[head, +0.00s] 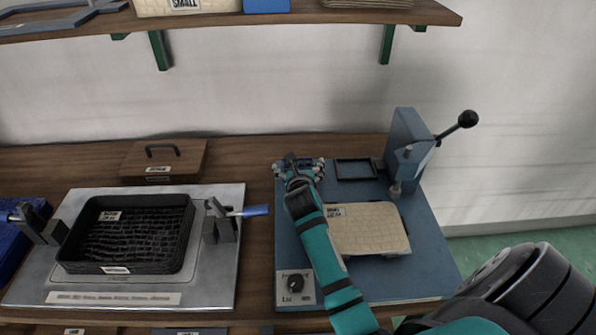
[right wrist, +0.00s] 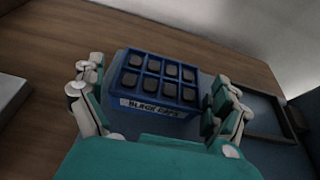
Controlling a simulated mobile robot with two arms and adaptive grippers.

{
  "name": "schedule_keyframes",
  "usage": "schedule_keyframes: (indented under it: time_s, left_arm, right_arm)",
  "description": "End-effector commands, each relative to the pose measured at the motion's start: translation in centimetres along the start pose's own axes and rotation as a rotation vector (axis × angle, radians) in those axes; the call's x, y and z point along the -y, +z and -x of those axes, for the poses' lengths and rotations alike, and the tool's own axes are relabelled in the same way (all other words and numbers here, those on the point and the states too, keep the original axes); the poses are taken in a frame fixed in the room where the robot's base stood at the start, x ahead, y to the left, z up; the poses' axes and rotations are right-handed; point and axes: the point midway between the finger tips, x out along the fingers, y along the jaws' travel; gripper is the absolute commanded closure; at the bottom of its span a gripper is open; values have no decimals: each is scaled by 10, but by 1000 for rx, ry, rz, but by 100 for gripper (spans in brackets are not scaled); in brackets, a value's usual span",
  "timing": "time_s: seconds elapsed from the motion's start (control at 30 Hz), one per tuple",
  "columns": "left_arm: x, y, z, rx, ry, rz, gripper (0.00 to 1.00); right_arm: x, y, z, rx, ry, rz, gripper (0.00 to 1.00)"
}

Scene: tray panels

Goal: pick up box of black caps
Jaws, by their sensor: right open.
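The box of black caps (right wrist: 158,83) is a small blue box with rows of dark square caps in compartments and a label reading "BLACK CAPS" on its near side. It shows in the right wrist view between the fingers of my right gripper (right wrist: 158,105). The fingers are spread on both sides of the box, with gaps visible, and it stands upright. In the head view my right gripper (head: 300,163) is over the back left corner of the blue press base and mostly hides the box. My left gripper is in neither view.
A blue press (head: 408,150) with a black-knobbed lever stands right of the gripper, behind a cream panel (head: 372,228). A black tray (head: 187,240) sits in a grey fixture (head: 228,275) at left. A wooden lid (head: 190,158) lies behind it. A shelf (head: 300,17) hangs above.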

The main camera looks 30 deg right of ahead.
Motion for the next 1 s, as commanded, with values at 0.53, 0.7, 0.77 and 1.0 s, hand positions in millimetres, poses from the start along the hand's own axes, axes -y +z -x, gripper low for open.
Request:
schedule_keyframes:
  time_s: [0.53,0.7,0.77,1.0]
  left_arm:
    - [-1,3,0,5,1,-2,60]
    - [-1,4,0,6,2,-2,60]
    - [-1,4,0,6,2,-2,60]
    - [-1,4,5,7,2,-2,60]
  right_arm:
    - [0,0,0,0,0,0,52]
    - [0,1,1,1,0,0,52]
    - [0,0,1,1,0,0,52]
    - [1,21,8,6,-1,0,52]
